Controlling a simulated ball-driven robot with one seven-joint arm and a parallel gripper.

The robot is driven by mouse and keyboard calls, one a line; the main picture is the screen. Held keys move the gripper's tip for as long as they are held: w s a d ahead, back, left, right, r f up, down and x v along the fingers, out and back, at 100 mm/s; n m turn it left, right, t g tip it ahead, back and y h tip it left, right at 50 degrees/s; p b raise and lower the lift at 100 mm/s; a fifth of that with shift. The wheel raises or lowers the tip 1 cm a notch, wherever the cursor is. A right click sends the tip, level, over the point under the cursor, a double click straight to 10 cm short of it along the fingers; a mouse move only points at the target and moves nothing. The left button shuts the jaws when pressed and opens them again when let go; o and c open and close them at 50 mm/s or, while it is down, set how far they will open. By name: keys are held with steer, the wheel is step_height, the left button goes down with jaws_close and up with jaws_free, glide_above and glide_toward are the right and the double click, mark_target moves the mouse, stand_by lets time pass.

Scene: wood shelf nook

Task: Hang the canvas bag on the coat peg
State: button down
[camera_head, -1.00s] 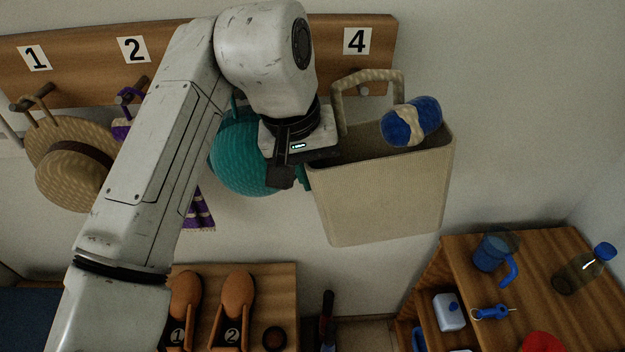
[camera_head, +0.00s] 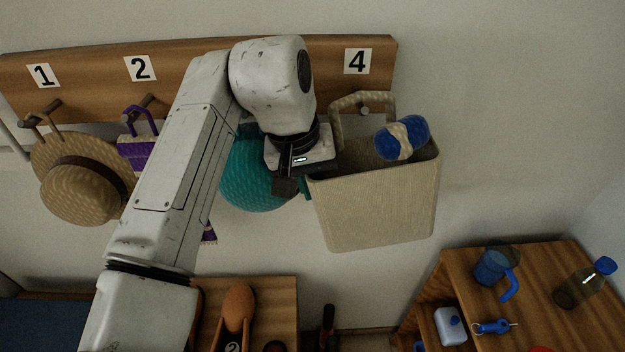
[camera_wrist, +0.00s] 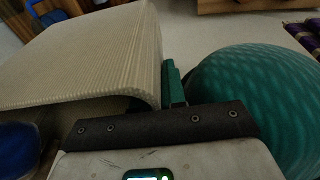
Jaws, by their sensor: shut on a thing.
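The canvas bag (camera_head: 375,205), beige and open-topped, hangs upright by the wall below the number 4 sign (camera_head: 358,61). Its stiff handle (camera_head: 336,115) arches above the rim. The coat peg (camera_head: 364,110) under that sign shows inside the arch; I cannot tell whether the handle rests on it. A blue roll with a beige band (camera_head: 388,146) pokes out of the bag's top. My gripper (camera_head: 296,186) is shut at the bag's upper left edge. In the wrist view a green finger (camera_wrist: 172,82) lies against the bag's side (camera_wrist: 100,55); the other finger is hidden.
A teal round thing (camera_head: 250,180) hangs close behind my gripper. A straw hat (camera_head: 80,190) and a purple bag (camera_head: 135,155) hang further left. A wooden shelf unit (camera_head: 465,265) with a blue mug (camera_head: 490,267) and bottle (camera_head: 580,285) stands lower right. Wall right of the bag is clear.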

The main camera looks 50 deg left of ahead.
stand_by(0.4)
steer(key=c, duration=1.1)
jaws_free()
steer(key=b+v, duration=0.1)
steer(key=v, duration=1)
steer(key=shift+b, duration=0.35)
